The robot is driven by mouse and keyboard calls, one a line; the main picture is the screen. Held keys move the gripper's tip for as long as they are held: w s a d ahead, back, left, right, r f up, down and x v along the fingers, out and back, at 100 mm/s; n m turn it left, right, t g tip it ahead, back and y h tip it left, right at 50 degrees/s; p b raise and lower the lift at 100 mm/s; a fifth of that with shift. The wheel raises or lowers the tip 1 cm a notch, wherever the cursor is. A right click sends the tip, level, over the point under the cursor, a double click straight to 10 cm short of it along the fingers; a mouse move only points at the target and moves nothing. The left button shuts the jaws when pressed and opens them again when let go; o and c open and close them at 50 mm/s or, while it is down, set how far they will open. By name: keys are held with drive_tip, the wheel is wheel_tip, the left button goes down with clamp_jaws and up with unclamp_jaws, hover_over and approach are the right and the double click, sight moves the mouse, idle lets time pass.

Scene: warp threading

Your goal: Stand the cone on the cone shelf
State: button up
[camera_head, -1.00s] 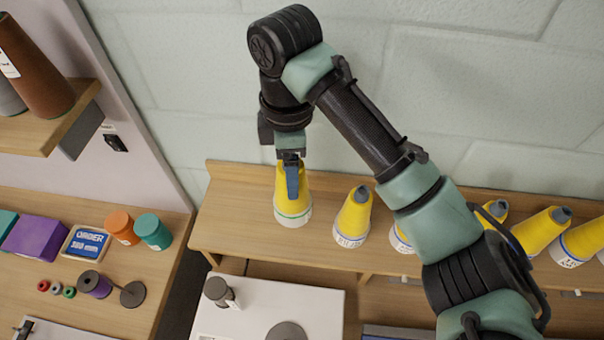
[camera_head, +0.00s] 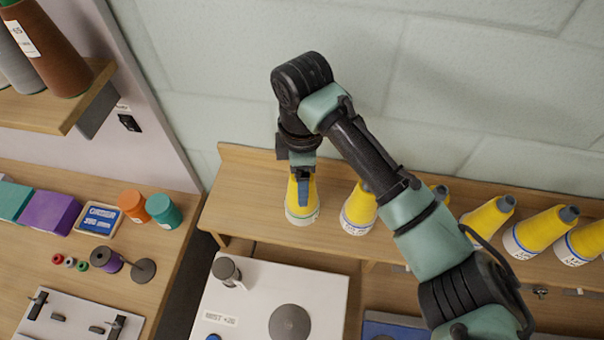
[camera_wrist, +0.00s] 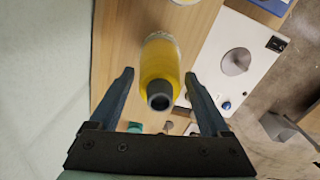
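A yellow cone (camera_head: 303,210) with a grey tip and a pale base band stands upright near the left end of the wooden cone shelf (camera_head: 250,185). My gripper (camera_head: 303,192) is above it, pointing down, with its fingers around the cone's upper part. In the wrist view, the yellow cone (camera_wrist: 160,62) lies between the two fingers of my gripper (camera_wrist: 159,74). A gap shows on each side, so the fingers are open and apart from the cone. In the head view, the fingers hide part of the cone's top.
Several more yellow cones (camera_head: 358,212) stand along the shelf to the right, partly behind my arm. A white-topped unit (camera_head: 255,290) with a grey disc is in front. A left bench (camera_head: 120,240) holds spools and boxes. A wall is behind the shelf.

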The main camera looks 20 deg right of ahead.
drive_tip(key=shift+o, duration=1)
drive_tip(key=shift+r, duration=0.1)
wheel_tip(320, 180, up, 12)
drive_tip(key=b, duration=0.1)
drive_tip(key=shift+r, duration=0.1)
